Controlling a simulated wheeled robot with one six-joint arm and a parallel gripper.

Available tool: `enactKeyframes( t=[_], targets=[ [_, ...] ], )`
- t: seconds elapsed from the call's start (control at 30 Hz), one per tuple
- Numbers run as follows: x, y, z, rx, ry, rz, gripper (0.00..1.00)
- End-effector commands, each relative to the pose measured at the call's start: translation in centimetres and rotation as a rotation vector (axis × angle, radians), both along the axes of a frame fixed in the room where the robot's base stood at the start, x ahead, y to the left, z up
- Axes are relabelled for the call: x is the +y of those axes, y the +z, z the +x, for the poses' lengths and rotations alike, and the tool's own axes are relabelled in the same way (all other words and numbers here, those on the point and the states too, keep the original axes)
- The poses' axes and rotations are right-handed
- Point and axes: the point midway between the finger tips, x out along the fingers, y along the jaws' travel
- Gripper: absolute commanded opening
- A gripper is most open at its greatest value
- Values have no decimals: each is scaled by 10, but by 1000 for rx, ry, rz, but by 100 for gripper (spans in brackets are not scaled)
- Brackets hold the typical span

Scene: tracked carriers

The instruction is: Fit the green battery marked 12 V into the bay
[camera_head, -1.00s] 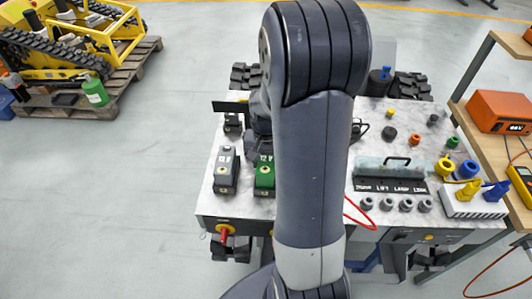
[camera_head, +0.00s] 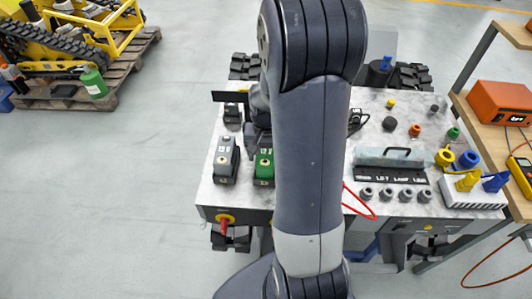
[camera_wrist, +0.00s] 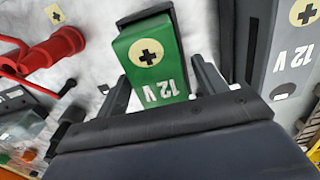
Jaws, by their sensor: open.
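The green battery marked 12 V (camera_head: 264,168) stands on the light worktop, partly covered by my arm. In the wrist view the green battery (camera_wrist: 148,50) has a plus sign on a pale disc and a black part at its far end. My open gripper (camera_wrist: 163,80) has one finger on each side of the battery's near end; I cannot tell whether they touch it. A grey battery marked 12 V (camera_head: 226,160) stands just left of the green one and also shows in the wrist view (camera_wrist: 292,60). I cannot make out the bay.
A red part (camera_wrist: 45,55) lies left of the green battery in the wrist view. A clear-covered panel with labels (camera_head: 390,174), several grey knobs and a white block with yellow and blue plugs (camera_head: 470,196) occupy the worktop's right. A red cable (camera_head: 360,205) hangs at the front edge.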

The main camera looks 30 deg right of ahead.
Motion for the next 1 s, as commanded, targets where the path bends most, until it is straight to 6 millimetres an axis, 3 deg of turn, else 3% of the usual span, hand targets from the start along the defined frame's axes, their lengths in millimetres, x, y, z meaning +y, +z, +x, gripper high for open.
enactKeyframes(
  t=[0.27,0.7,1.0],
  targets=[
    [0,17,1,-5,0,-2,67],
    [0,105,1,-5,0,-2,67],
    [0,124,0,-1,0,-1,67]
  ],
)
